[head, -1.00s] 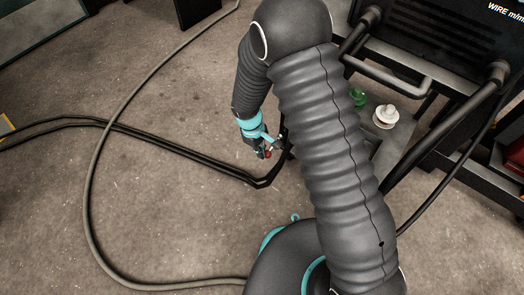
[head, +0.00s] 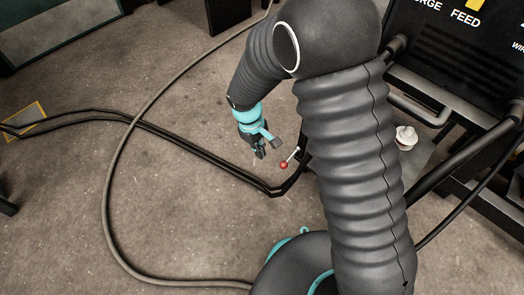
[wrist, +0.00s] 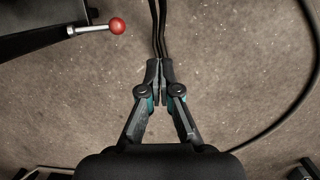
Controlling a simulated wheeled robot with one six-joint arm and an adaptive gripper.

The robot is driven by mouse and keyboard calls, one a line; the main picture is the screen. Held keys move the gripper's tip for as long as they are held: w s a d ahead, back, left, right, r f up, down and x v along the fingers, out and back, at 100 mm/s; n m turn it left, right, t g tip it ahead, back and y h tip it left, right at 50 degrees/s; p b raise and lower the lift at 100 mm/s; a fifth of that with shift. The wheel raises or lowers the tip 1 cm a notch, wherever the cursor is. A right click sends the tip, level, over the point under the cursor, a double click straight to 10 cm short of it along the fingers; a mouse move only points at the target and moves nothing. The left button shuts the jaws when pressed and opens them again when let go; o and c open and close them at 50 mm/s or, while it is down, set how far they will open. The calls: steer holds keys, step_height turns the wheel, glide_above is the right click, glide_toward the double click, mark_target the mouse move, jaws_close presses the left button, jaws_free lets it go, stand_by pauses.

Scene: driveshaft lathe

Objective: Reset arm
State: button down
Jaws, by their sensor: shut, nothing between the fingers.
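My gripper (head: 260,152) hangs from my arm, pointing down over the concrete floor, left of the dark machine. In the wrist view my gripper (wrist: 160,64) has its fingertips together with nothing between them. A lever with a red ball knob (head: 283,165) sticks out beside the fingertips, apart from them in the picture. The red knob also shows in the wrist view (wrist: 117,26), at the upper left, clear of the fingers. My arm hides part of the machine in the head view.
Black cables (head: 200,150) and a grey hose (head: 110,185) lie on the floor. A black machine with "FEED" lettering (head: 455,60) stands at the right, with a white round fitting (head: 405,137) on a ledge. A dark cabinet (head: 228,14) stands at the back. Floor at the left is mostly clear.

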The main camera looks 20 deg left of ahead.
stand_by(0.5)
steer(key=s+d+r+m+t+y+p, duration=0.1)
steer(key=s+d+r+m+t, duration=0.2)
steer(key=d+r, duration=1.2)
steer(key=s+d+r+m+t+y+p, duration=0.1)
steer(key=s+d+r+m+t+p, duration=0.1)
steer(key=s+d+r+m, duration=0.7)
steer(key=d+r+t, duration=0.1)
steer(key=d+r, duration=0.5)
steer(key=r, duration=0.3)
steer(key=shift+s+d+r, duration=0.15)
steer(key=shift+d+r, duration=0.1)
steer(key=shift+d, duration=0.05)
steer(key=shift+a, duration=0.1)
